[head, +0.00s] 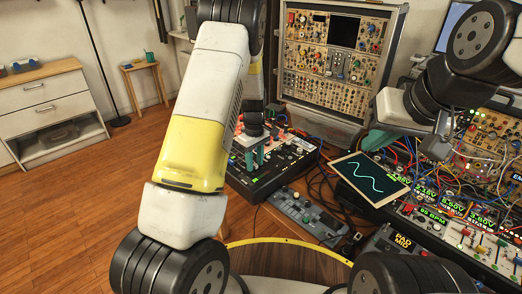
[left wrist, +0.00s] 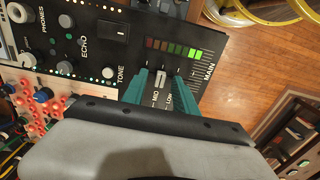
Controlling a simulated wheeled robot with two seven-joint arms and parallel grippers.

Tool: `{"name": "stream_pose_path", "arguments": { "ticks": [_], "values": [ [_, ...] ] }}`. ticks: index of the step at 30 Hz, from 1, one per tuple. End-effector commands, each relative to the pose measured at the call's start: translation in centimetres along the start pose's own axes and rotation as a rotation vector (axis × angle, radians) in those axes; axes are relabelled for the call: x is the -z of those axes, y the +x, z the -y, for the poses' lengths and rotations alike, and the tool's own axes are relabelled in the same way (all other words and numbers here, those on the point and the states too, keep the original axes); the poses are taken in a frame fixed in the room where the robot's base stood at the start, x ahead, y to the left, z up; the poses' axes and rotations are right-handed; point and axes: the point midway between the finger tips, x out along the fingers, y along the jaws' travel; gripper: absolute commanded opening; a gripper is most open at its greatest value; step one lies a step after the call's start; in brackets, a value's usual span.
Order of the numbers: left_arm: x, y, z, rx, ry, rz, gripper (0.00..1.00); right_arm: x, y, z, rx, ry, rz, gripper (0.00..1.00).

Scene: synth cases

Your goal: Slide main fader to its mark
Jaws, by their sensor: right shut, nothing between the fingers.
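The black mixer (head: 262,188) lies on the table in the head view, partly hidden by my left arm. Its panel (left wrist: 212,50) fills the upper left wrist view, with a MAIN label, a tick scale and a red-to-green level meter (left wrist: 174,47). My left gripper (left wrist: 162,88) has its two teal fingers apart, pointing down at the panel; they also show over the mixer in the head view (head: 254,158). A small pale piece (left wrist: 160,73) shows between the fingers; I cannot tell if it is the main fader's cap. My right gripper (head: 376,139) is shut and empty, right of the mixer.
A grey controller (head: 308,215) lies in front of the mixer. A tablet with a green wave (head: 370,178) is at right, among cables and lit synth modules (head: 470,215). A tall modular case (head: 340,60) stands behind. Wooden floor is open at left.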

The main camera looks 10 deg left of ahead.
Motion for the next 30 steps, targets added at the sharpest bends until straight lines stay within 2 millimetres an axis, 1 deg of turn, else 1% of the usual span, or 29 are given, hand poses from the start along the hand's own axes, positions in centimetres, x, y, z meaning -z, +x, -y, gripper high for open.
{"name": "stream_pose_path", "arguments": {
  "ticks": [5,8,15,18,21,25,30],
  "values": [
    [0.0,-0.1,0.0,0.000,0.000,0.000,0.35,0.0,0.0,0.0,0.000,0.000,0.000,0.00],
    [0.0,-0.9,0.0,-0.001,0.001,-0.001,0.35,0.0,0.0,0.0,0.000,0.000,0.000,0.00],
    [0.0,-5.0,-0.1,-0.003,0.000,-0.001,0.35,0.0,0.0,0.0,0.000,0.000,0.000,0.00],
    [0.0,-6.5,-0.1,-0.003,0.000,-0.001,0.35,0.0,0.0,0.0,0.000,0.000,0.000,0.00],
    [0.0,-7.4,0.0,-0.001,0.000,-0.001,0.35,0.0,0.0,0.0,0.000,0.000,0.000,0.00],
    [0.0,-7.8,0.0,0.000,0.000,0.000,0.35,0.0,0.0,0.0,0.000,0.000,0.000,0.00],
    [0.0,-7.8,0.0,0.000,0.000,0.000,0.35,0.0,0.0,0.0,0.000,0.000,0.000,0.00]
  ]
}}
